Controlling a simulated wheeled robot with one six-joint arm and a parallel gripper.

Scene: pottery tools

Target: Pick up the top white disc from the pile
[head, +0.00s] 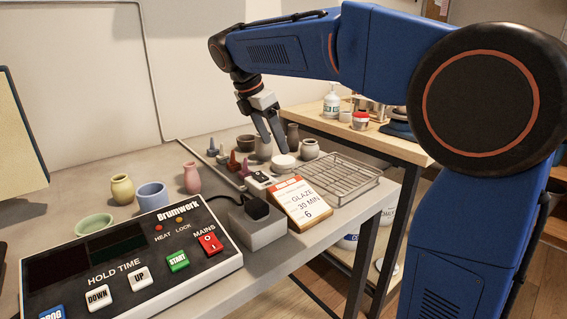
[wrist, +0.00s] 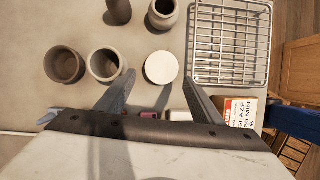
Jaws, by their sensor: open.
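The pile of white discs (head: 284,163) stands on the grey table, left of the wire rack. From above, in the wrist view, only the round top disc (wrist: 161,67) shows, so I cannot tell how many lie beneath. My gripper (head: 275,151) is open and empty, pointing down close above the pile. In the wrist view the two fingertips (wrist: 158,80) lie to the left and right of the disc, apart from it. I cannot tell the exact height between the fingertips and the disc.
A wire rack (wrist: 231,42) stands right of the pile. Grey and brown pots (wrist: 107,64) stand close on the left, and a small grey vase (wrist: 162,13) stands behind. A glaze card (head: 301,203) and a control panel (head: 130,262) stand in front.

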